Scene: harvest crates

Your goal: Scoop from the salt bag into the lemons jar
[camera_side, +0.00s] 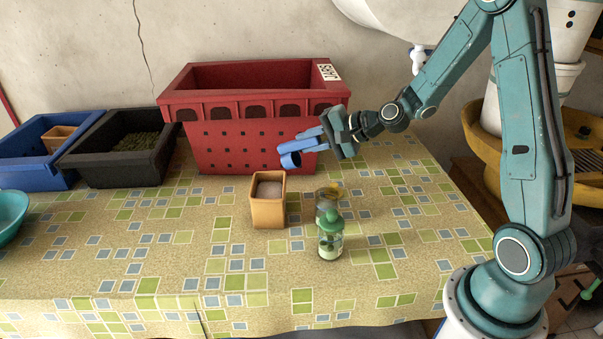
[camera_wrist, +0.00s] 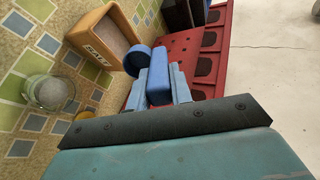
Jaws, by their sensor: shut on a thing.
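My gripper (camera_side: 328,138) is shut on the handle of a blue scoop (camera_side: 290,159). The scoop is in the air above and just behind the salt bag, near the red crate's front. In the wrist view the scoop's round cup (camera_wrist: 138,60) is beside the bag's rim; its contents cannot be made out. The salt bag (camera_side: 268,211) is tan, upright and open, with pale salt inside; its label shows in the wrist view (camera_wrist: 96,52). The lemons jar (camera_side: 334,190) is glass with yellow inside, right of the bag, partly hidden by a green-lidded jar (camera_side: 330,243).
A red crate (camera_side: 250,140) stands close behind the scoop. A black crate (camera_side: 110,172) with green contents and a blue crate (camera_side: 40,172) are at left. A teal bowl (camera_side: 10,222) is at the left edge. The tablecloth's front left is clear.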

